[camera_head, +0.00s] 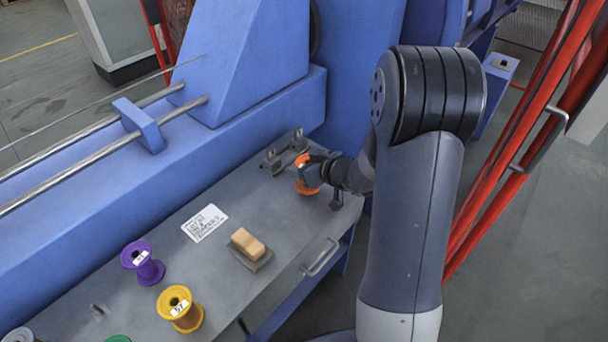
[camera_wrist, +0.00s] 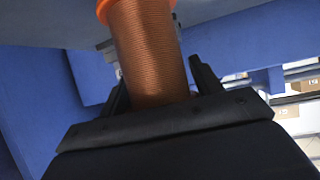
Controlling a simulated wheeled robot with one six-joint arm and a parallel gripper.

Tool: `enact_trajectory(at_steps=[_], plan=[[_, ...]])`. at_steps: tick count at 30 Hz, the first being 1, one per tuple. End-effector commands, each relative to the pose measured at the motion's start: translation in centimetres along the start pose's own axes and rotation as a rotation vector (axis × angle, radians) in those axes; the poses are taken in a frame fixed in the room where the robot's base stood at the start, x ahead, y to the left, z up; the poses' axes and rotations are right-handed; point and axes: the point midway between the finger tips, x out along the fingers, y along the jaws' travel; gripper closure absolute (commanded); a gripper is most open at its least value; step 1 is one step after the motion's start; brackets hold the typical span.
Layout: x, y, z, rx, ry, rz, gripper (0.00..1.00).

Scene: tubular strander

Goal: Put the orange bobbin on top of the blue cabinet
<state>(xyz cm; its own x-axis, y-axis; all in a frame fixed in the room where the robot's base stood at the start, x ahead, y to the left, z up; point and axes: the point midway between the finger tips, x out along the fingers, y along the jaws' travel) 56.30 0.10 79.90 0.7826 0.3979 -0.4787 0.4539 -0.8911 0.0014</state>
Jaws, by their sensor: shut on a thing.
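The orange bobbin (camera_head: 306,186) is in my gripper (camera_head: 312,172) at the far right end of the grey bench top. In the wrist view the bobbin (camera_wrist: 146,50) shows copper-coloured winding and an orange flange at the top edge. The black fingers of my gripper (camera_wrist: 162,85) are on either side of the winding, shut on it. I cannot tell whether the bobbin touches the bench. A small blue box-like cabinet (camera_head: 497,88) stands at the back right, behind my arm, with a small light-coloured item on its top.
The grey bench (camera_head: 185,240) carries a purple bobbin (camera_head: 143,263), a yellow bobbin (camera_head: 180,308), a tan block (camera_head: 247,243), a label sheet (camera_head: 205,223) and a metal bracket (camera_head: 284,152). The blue machine (camera_head: 250,70) stands behind. Red rails (camera_head: 520,130) rise at right.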

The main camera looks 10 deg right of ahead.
Motion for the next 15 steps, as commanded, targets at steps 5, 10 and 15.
enact_trajectory(at_steps=[5,10,15], plan=[[1.2,0.0,2.1,0.001,0.001,-0.001,0.8],[1.1,0.0,2.0,-0.001,0.002,0.0,0.8],[1.3,0.0,2.3,0.0,0.002,-0.001,0.8]])
